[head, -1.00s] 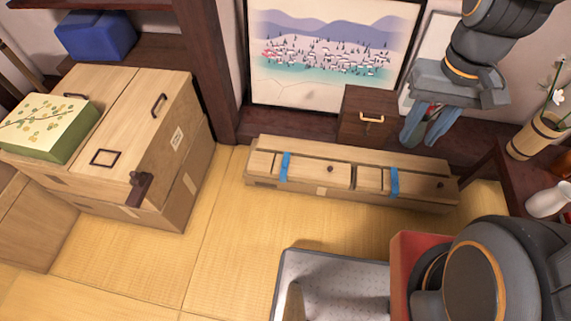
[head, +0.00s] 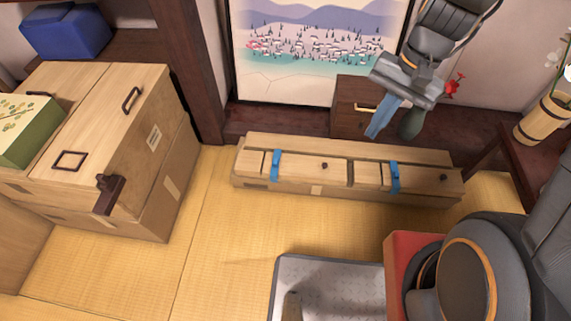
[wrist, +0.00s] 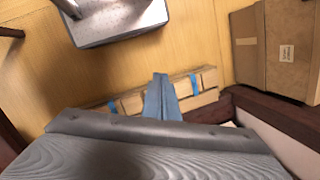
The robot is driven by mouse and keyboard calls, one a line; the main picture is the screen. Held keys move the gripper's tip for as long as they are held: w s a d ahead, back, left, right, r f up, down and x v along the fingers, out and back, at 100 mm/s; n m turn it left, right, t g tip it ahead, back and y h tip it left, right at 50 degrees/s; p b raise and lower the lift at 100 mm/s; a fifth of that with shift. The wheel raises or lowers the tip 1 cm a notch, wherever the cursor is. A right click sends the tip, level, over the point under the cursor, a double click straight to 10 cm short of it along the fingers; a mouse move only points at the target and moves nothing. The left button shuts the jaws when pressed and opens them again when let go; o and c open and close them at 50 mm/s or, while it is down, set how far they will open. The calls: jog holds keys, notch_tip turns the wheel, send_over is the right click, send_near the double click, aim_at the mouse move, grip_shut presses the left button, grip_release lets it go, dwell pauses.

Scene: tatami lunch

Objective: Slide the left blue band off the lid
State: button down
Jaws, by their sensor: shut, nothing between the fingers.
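The long low wooden box (head: 335,198) lies on the tatami, its plank lid (head: 300,166) on top with two dark knobs. The left blue band (head: 276,164) crosses the lid near its left end; the right blue band (head: 395,176) crosses it right of the middle. My gripper (head: 373,135), with blue fingers, is shut and empty, above and behind the box's right half, apart from both bands. In the wrist view the shut fingers (wrist: 161,78) overlap the middle of the box (wrist: 132,101), with one blue band (wrist: 194,83) to the right and another (wrist: 112,106) to the left.
A small dark drawer chest (head: 350,97) stands behind the box, beside a framed picture (head: 315,50). A large wooden chest (head: 150,150) stands left. A low dark table (head: 497,150) with a wooden bucket (head: 543,122) is right.

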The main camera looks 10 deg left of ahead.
jog(key=w+a+f+m+y+b, duration=0.2)
jog(key=w+a+f+m+b, duration=0.2)
jog(key=w+f+b, duration=0.4)
jog(key=w+a+f+m+t+y+b, duration=0.1)
jog(key=w+f+b, duration=0.7)
jog(key=f, duration=1.4)
jog(key=w+a+f+m+y+b, duration=0.4)
jog(key=f+b, duration=0.6)
jog(key=f, duration=0.5)
jog(key=w+a+m, duration=0.2)
jog(key=w+m, duration=0.1)
jog(key=m, duration=0.1)
jog(key=shift+w+a+f+b, duration=0.25)
jog(key=shift+w+a+b, duration=0.05)
jog(key=shift+w+b, duration=0.1)
jog(key=b, duration=0.4)
send_near(278, 163)
jog(key=f, duration=0.3)
jog(key=shift+s+d, duration=0.2)
jog(key=shift+s, duration=0.2)
jog(key=a+b, duration=0.1)
jog(key=a, duration=0.2)
jog(key=shift+a+f+b, duration=0.1)
jog(key=shift+a+b, duration=0.05)
jog(key=shift+b, duration=0.15)
jog(key=shift+a, duration=0.55)
